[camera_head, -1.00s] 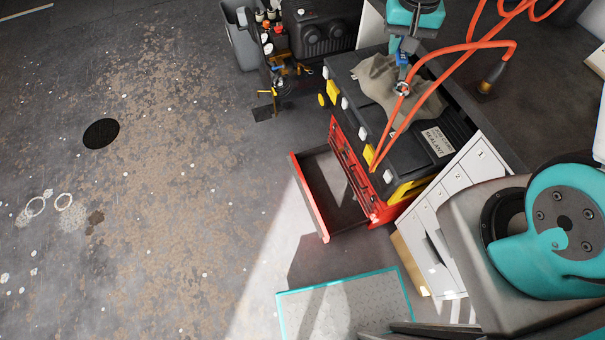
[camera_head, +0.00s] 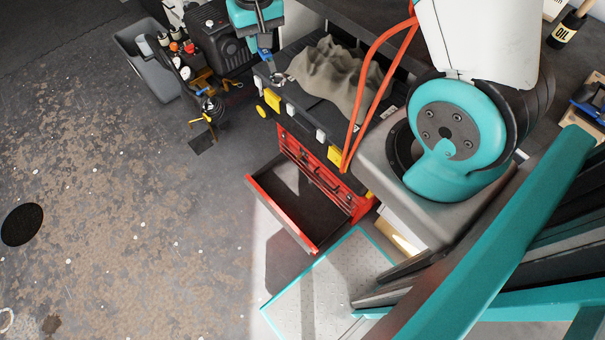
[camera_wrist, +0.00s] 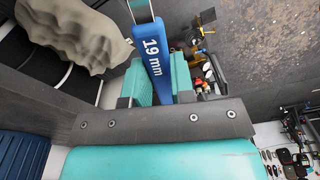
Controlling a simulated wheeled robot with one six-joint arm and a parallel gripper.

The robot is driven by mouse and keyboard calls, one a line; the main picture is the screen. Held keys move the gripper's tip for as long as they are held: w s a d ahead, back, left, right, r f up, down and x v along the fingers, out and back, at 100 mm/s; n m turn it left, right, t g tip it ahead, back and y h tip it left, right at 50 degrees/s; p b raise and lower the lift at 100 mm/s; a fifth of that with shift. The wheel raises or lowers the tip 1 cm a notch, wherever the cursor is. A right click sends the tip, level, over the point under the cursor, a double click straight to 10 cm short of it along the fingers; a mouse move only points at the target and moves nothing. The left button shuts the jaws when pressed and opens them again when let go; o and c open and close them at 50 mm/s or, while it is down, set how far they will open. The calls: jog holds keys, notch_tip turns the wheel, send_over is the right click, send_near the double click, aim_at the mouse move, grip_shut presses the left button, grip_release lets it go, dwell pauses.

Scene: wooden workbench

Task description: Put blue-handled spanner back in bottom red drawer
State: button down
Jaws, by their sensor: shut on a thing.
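My gripper (camera_head: 262,38) is shut on the blue-handled spanner (camera_head: 265,53), which hangs head down over the far left end of the black-topped tool chest. In the wrist view the blue handle (camera_wrist: 157,52), marked "19 mm", sits between the teal fingers of my gripper (camera_wrist: 158,84). The bottom red drawer (camera_head: 283,216) is pulled out at the chest's front, below and to the right of my gripper. Its dark floor shows no objects. The red drawers (camera_head: 318,160) above it look shut.
A crumpled grey cloth (camera_head: 338,75) lies on the chest top. An orange hose (camera_head: 372,90) hangs across the chest front. A grey bin (camera_head: 150,60) and a dark machine (camera_head: 222,45) stand at the back left. The floor left of the drawer is clear.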

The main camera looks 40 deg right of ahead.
aim_at(290, 203)
jog(key=s+f+n+b, duration=0.1)
jog(key=f+b, duration=1.9)
jog(key=f, duration=0.9)
jog(key=d+f+n+b, duration=0.1)
jog(key=f+b, duration=2)
jog(key=f, duration=0.8)
jog(key=s+d+f+n+b, duration=0.1)
jog(key=f+b, duration=1.9)
jog(key=f, duration=0.9)
jog(key=shift+s+b, duration=0.35)
jog(key=shift+r, duration=0.1)
jog(key=c, duration=1)
grip_release()
